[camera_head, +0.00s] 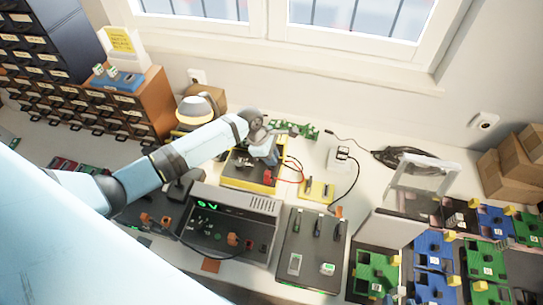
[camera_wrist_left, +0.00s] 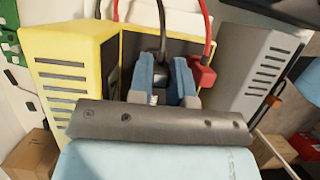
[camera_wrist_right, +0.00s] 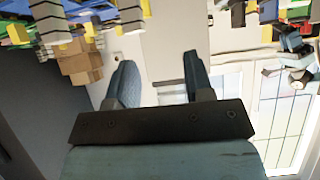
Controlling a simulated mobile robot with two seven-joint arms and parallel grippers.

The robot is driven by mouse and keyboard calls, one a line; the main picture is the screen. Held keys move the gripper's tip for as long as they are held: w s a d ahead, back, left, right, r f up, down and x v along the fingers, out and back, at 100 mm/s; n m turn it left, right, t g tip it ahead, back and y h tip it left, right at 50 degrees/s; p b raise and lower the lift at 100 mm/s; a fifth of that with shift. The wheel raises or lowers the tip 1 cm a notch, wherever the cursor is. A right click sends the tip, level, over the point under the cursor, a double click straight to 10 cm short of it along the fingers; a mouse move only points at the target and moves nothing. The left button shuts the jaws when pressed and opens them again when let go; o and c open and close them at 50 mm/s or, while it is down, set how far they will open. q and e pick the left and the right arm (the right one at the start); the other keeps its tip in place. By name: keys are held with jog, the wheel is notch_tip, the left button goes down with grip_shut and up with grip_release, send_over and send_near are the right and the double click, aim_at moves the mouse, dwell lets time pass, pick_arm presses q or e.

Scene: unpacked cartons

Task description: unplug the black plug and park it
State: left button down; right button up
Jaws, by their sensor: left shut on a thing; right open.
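My left gripper (camera_head: 264,150) is over the yellow-sided unit (camera_head: 236,183) on the bench. In the left wrist view its two blue fingers (camera_wrist_left: 161,75) are shut on the black plug, whose dark cable (camera_wrist_left: 161,22) rises between them. The fingers hide most of the plug, and I cannot tell whether it sits in a socket. A red plug (camera_wrist_left: 203,74) with a red cable is just right of the fingers, and it also shows in the head view (camera_head: 268,176). My right gripper (camera_wrist_right: 158,78) is open and empty, away from the bench unit; the head view does not show it.
A small yellow block (camera_head: 318,191) lies right of the unit. A white outlet box (camera_head: 339,160) with a black cable stands behind it. A grey power supply (camera_head: 236,205) with a green display is in front. A dark tray (camera_head: 311,245) and green and blue boards (camera_head: 432,250) fill the right.

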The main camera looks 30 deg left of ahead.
pick_arm(q)
jog(key=shift+p, duration=0.9)
dwell(0.8)
jog(key=shift+p, duration=0.35)
jog(key=shift+f+p, duration=0.4)
jog(key=shift+f, duration=0.15)
dwell(1.5)
jog(key=shift+s+f, duration=0.15)
jog(key=shift+f, duration=0.1)
